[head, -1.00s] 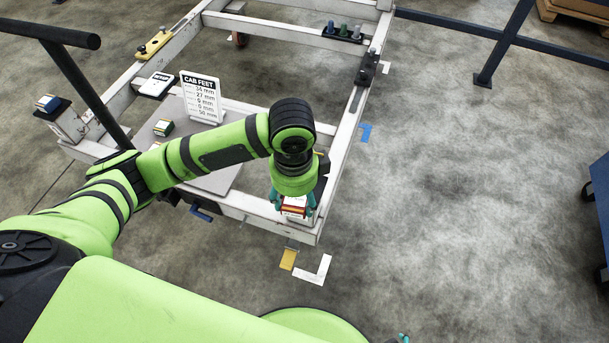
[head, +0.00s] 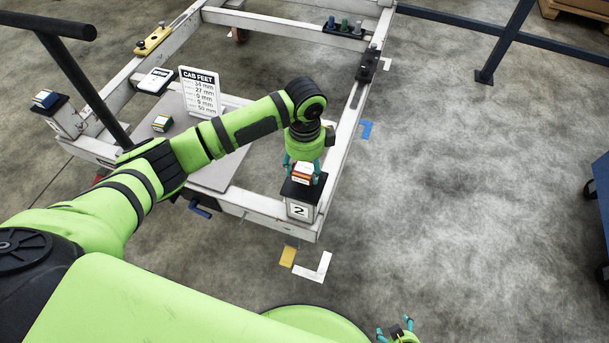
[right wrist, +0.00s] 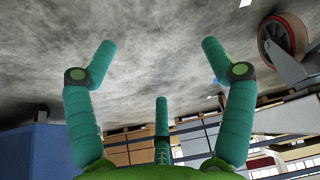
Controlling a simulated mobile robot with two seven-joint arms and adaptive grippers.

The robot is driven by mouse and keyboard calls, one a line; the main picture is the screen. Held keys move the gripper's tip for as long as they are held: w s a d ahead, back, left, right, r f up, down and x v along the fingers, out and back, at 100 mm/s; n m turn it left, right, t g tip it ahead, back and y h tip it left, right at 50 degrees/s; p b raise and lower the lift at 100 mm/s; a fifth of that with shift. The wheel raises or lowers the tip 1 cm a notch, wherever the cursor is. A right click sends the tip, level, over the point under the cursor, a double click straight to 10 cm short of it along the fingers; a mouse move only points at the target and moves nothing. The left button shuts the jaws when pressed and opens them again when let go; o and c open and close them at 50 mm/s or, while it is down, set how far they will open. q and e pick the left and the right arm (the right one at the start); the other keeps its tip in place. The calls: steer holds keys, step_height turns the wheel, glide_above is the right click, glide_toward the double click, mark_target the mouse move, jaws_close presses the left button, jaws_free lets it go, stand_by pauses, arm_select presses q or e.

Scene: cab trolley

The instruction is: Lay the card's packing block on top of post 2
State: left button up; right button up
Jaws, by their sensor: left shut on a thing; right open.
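My left gripper (head: 304,166) is shut on a small block (head: 303,175) with white and orange-red faces. It holds the block at the far part of the black top (head: 297,193) of post 2 (head: 300,211), at the trolley's near right corner. I cannot tell whether the block touches the top. The card (head: 200,94), headed CAB FEET with several millimetre values, stands upright on the trolley. My right gripper (head: 396,331) is low at the bottom edge, away from the trolley. In the right wrist view its fingers (right wrist: 158,62) are spread and empty.
Another block (head: 162,123) sits on the grey plate (head: 212,170). A blue-topped block (head: 46,99) sits on the left corner post (head: 67,121). A black handle bar (head: 75,75) rises at the left. The floor right of the trolley (head: 450,190) is clear.

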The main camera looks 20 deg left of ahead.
mark_target(305, 176)
arm_select(q)
step_height(305, 176, down, 4)
steer(key=shift+r+b, duration=0.25)
steer(key=shift+b, duration=0.05)
steer(key=shift+f, duration=0.35)
steer(key=o, duration=1.2)
steer(key=shift+c, duration=0.2)
arm_select(e)
steer(key=shift+w, duration=0.9)
steer(key=shift+s, duration=0.2)
